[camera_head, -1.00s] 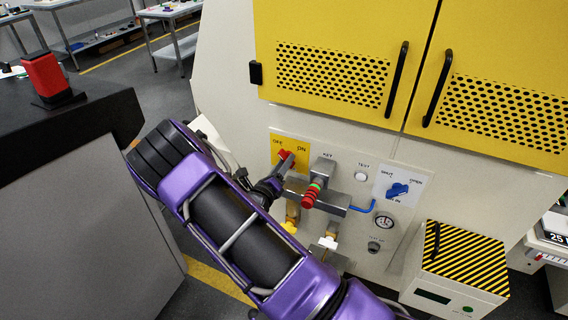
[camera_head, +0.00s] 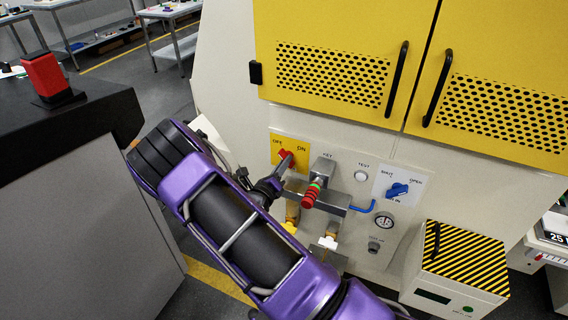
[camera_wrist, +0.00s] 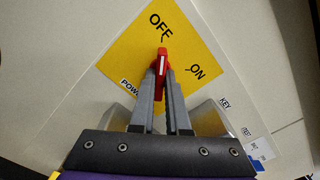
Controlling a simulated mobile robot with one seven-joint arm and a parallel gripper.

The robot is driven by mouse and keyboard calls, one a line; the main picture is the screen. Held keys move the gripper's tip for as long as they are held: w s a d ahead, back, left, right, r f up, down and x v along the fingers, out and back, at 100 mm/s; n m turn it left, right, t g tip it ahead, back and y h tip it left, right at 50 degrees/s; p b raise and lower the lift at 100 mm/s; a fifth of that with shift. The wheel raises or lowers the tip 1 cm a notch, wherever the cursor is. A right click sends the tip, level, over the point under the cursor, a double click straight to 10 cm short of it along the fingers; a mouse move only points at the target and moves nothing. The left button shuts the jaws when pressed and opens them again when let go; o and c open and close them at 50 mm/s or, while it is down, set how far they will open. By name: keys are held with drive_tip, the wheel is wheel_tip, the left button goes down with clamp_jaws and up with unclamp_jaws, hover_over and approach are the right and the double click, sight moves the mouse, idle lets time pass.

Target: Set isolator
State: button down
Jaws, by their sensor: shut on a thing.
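The isolator is a red handle (camera_head: 286,156) on a yellow plate (camera_head: 275,142) marked OFF and ON, at the left of the machine's control panel. In the wrist view the red handle (camera_wrist: 162,62), with a white line on it, points at the OFF mark. The plate (camera_wrist: 195,45) looks turned there, with ON to the right. My gripper (camera_wrist: 162,78) is shut on the handle, its two grey fingers on either side. In the head view my gripper (camera_head: 281,168) reaches the handle from below, and the fingers partly hide it.
Close right of my gripper, a grey key block (camera_head: 322,170) with a red and green-banded barrel sticks out. Further right are a blue knob (camera_head: 397,190), a gauge (camera_head: 384,222) and a blue hook-like lever (camera_head: 362,207). A striped box (camera_head: 465,258) stands lower right.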

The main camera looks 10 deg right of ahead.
drive_tip(key=m+b, duration=0.1)
drive_tip(key=m, duration=0.3)
drive_tip(key=shift+f, duration=0.1)
drive_tip(key=m+b, duration=0.1)
drive_tip(key=m, duration=0.3)
drive_tip(key=shift+m+b, duration=0.4)
drive_tip(key=m+b, duration=0.3)
drive_tip(key=m, duration=0.2)
drive_tip(key=shift+a+f, duration=0.1)
drive_tip(key=shift+m+b, duration=1.45)
drive_tip(key=shift+m, duration=0.35)
drive_tip(key=c, duration=0.9)
unclamp_jaws()
drive_tip(key=shift+r, duration=0.2)
